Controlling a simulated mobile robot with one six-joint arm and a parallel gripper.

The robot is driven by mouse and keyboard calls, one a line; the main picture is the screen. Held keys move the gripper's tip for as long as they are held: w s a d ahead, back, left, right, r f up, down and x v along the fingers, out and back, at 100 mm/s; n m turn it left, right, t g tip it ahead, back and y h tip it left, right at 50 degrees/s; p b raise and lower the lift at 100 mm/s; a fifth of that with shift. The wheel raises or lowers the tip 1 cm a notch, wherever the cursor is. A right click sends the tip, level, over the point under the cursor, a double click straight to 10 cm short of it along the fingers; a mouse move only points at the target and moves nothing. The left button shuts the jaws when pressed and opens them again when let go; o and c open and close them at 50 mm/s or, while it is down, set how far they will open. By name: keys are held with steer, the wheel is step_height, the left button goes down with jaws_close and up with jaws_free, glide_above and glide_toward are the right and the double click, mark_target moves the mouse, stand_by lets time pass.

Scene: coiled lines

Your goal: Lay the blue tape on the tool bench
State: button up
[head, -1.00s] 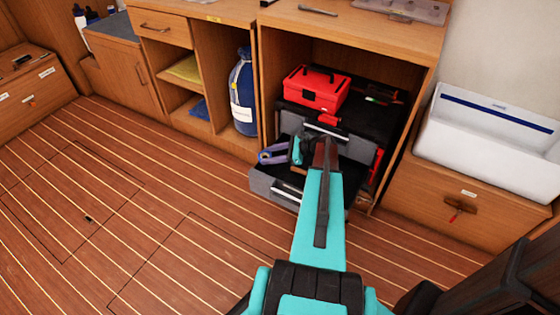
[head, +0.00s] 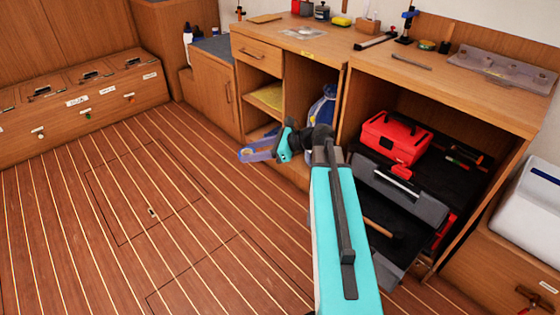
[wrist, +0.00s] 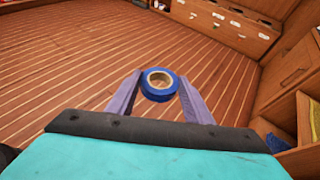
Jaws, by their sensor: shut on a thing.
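The blue tape (wrist: 159,96) is a roll with a pale core, held between the two purple fingers of my gripper (wrist: 159,88) in the wrist view. In the head view my gripper (head: 255,153) is shut on it, out over the floor in front of the open shelves. The tape is hard to tell from the fingers there. The tool bench (head: 470,90) is the wooden worktop at the upper right, above and behind my gripper. My gripper is apart from it.
The floor at left is clear.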

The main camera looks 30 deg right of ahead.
steer(key=s+a+r, duration=0.1)
steer(key=a+r, duration=0.3)
steer(key=a, duration=0.2)
steer(key=s+a+r+n+y, duration=0.1)
steer(key=a+r, duration=0.3)
steer(key=a, duration=0.3)
steer(key=shift+r+g, duration=0.3)
steer(key=shift+r, duration=0.05)
steer(key=shift+s, duration=0.1)
